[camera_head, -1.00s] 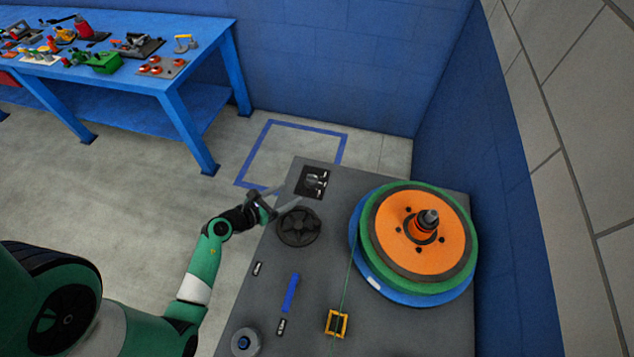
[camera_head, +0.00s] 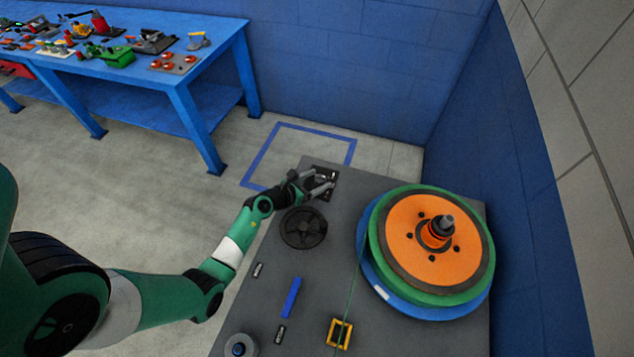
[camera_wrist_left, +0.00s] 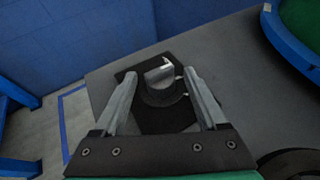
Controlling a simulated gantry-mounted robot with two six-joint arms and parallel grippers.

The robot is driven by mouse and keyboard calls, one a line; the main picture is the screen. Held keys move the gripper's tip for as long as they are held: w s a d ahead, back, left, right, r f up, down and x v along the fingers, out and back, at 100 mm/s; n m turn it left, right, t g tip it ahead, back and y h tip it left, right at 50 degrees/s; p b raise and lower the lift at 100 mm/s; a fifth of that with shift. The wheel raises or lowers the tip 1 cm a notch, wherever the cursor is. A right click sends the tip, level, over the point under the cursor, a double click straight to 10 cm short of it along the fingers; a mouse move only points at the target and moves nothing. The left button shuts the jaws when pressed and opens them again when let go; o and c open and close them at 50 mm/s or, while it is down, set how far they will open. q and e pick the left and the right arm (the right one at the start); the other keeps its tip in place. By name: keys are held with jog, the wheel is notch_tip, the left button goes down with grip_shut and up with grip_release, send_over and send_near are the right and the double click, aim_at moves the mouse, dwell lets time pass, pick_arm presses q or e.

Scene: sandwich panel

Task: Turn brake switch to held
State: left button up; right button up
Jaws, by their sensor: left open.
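The brake switch is a dark rotary knob with a light pointer or handle on a black plate (camera_head: 331,190) at the far left corner of the grey panel. In the left wrist view the switch knob (camera_wrist_left: 160,88) lies between the two fingers. My left gripper (camera_head: 324,182) is open over the switch; it also shows in the left wrist view (camera_wrist_left: 158,85). A gap shows on either side of the knob, and I cannot tell how far the fingertips are above the plate. In the head view the gripper partly hides the switch. My right gripper is not in view.
On the grey panel (camera_head: 270,320) are a black handwheel (camera_head: 303,228) close to my left wrist, a large orange and green reel (camera_head: 428,240), a yellow guide (camera_head: 340,333) and a blue bar (camera_head: 291,297). A blue workbench (camera_head: 215,70) stands at the back left.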

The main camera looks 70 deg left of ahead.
pick_arm(q)
grip_shut()
dwell(0.4)
jog(key=m+h+b, duration=0.2)
jog(key=h+b, duration=0.1)
jog(key=shift+a+f+m+t, duration=0.15)
jog(key=shift+a+m+t, duration=0.15)
jog(key=shift+m+t, duration=0.1)
jog(key=m+h+b, duration=0.2)
jog(key=b, duration=0.1)
jog(key=m+g+h+b, duration=0.1)
jog(key=m+h+b, duration=0.1)
jog(key=h+b, duration=0.1)
jog(key=m+h+b, duration=0.2)
jog(key=b, duration=0.2)
jog(key=shift+a+f+m+h+b, duration=0.15)
jog(key=shift+a+m+h+b, duration=0.15)
jog(key=shift+h+b, duration=0.1)
jog(key=shift+r+m+g+h+b, duration=0.25)
jog(key=shift+m+g+h+b, duration=0.15)
jog(key=shift+g+b, duration=0.2)
grip_release()
jog(key=shift+w, duration=0.1)
